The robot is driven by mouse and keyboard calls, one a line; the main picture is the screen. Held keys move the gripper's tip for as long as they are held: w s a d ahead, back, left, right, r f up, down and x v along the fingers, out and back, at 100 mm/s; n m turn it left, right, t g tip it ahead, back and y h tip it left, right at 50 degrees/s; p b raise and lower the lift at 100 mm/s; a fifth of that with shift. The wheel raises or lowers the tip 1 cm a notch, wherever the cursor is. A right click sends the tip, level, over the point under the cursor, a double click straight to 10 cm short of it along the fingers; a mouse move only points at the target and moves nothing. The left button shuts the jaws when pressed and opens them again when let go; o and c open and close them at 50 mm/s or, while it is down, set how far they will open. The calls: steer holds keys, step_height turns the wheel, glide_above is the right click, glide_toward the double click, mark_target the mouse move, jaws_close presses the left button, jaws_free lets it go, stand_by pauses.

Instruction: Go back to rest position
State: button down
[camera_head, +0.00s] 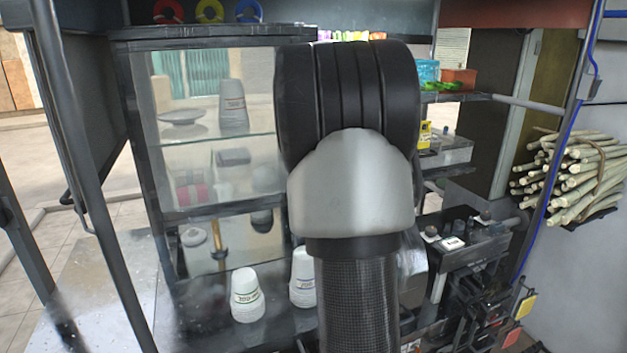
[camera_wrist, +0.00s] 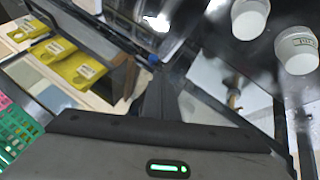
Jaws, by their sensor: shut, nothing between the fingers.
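My gripper (camera_wrist: 155,85) shows in the wrist view, its dark fingers shut together with nothing between them. Its body fills the bottom of that view and carries a lit green light. In the head view my arm stands upright in the middle and hides part of the press stand; my gripper cannot be made out there. Two stacks of white cups, a left one (camera_head: 246,295) and a right one (camera_head: 302,277), stand on the metal counter (camera_head: 200,320). Two white cups, one (camera_wrist: 250,18) and another (camera_wrist: 297,50), also show at the upper right of the wrist view.
A glass cabinet (camera_head: 215,140) stands behind the counter at left. A bundle of sugarcane (camera_head: 580,180) is at the right. Dark posts (camera_head: 85,160) frame the stand. Yellow tags (camera_wrist: 85,70) and a green basket (camera_wrist: 15,130) lie left in the wrist view.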

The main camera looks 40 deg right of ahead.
steer(key=shift+s+d+r, duration=0.25)
steer(key=shift+s+r, duration=0.25)
steer(key=shift+r, duration=0.2)
steer(key=s+a+y, duration=0.2)
steer(key=s+a, duration=0.3)
steer(key=a, duration=0.8)
steer(key=s+a+y, duration=0.1)
steer(key=s+a, duration=0.5)
steer(key=a, duration=0.7)
steer(key=s+a+f+y, duration=0.1)
steer(key=s+a+f, duration=0.2)
steer(key=s+a, duration=0.2)
steer(key=s+a+f+y, duration=0.1)
steer(key=s+a+f, duration=0.1)
steer(key=s+a, duration=0.4)
steer(key=s, duration=0.5)
steer(key=shift+s+f+m, duration=0.2)
steer(key=shift+f+m, duration=0.1)
steer(key=shift+f, duration=0.1)
